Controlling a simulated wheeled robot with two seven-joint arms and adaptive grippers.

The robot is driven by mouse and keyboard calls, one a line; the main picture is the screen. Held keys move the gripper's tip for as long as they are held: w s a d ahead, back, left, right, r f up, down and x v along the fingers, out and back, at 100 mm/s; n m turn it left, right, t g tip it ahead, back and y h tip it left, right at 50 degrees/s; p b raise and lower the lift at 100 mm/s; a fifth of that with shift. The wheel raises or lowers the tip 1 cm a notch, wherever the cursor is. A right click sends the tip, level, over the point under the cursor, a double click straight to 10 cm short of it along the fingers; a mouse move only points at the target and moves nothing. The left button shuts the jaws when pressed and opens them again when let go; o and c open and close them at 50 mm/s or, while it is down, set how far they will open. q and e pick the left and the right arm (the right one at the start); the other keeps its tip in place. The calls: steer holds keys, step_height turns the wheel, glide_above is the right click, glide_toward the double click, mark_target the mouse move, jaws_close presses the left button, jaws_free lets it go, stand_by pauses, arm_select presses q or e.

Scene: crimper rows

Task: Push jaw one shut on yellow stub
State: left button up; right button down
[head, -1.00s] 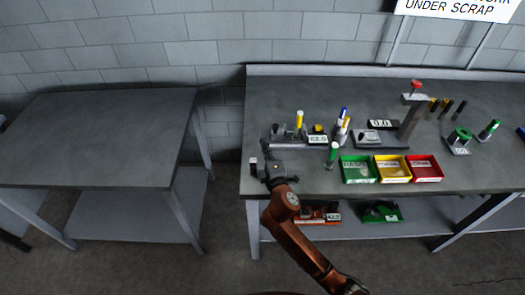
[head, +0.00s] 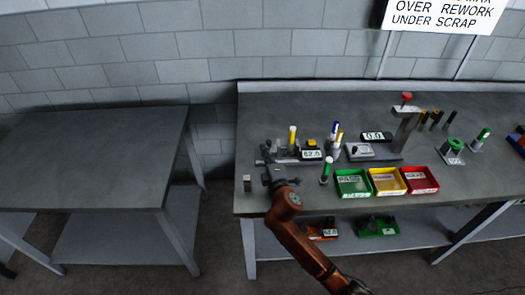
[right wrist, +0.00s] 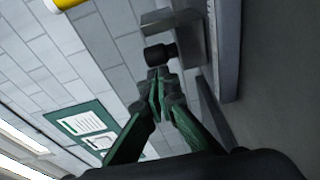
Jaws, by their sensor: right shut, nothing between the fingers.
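The yellow stub (head: 292,137) stands upright in the crimper at the left end of the bench, beside a 62.0 display (head: 311,155). The yellow stub also shows, cut off, at the top left (right wrist: 64,3). My left gripper is out of view.
Green (head: 352,193), yellow (head: 387,190) and red (head: 420,188) bins line the front edge. A green-topped stub (head: 326,172) stands right of my arm. A small block (head: 247,184) sits at the front left.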

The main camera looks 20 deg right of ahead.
steer(key=d+p, duration=0.1)
steer(key=s+d, duration=0.1)
steer(key=d, duration=0.1)
steer(key=shift+d+r+p, duration=0.2)
steer(key=shift+d+p, duration=0.1)
steer(key=shift+p, duration=0.05)
steer(key=shift+s, duration=0.1)
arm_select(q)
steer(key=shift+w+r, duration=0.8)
arm_select(e)
steer(key=shift+f, duration=0.15)
steer(key=shift+a, duration=0.1)
steer(key=a, duration=0.2)
steer(key=s+a, duration=0.1)
steer(key=a, duration=0.1)
steer(key=shift+a, duration=0.1)
arm_select(q)
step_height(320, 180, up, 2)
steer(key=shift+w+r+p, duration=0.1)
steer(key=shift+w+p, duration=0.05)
steer(key=shift+p, duration=0.8)
arm_select(e)
steer(key=s, duration=0.9)
steer(key=shift+s+a, duration=0.1)
steer(key=shift+s, duration=0.2)
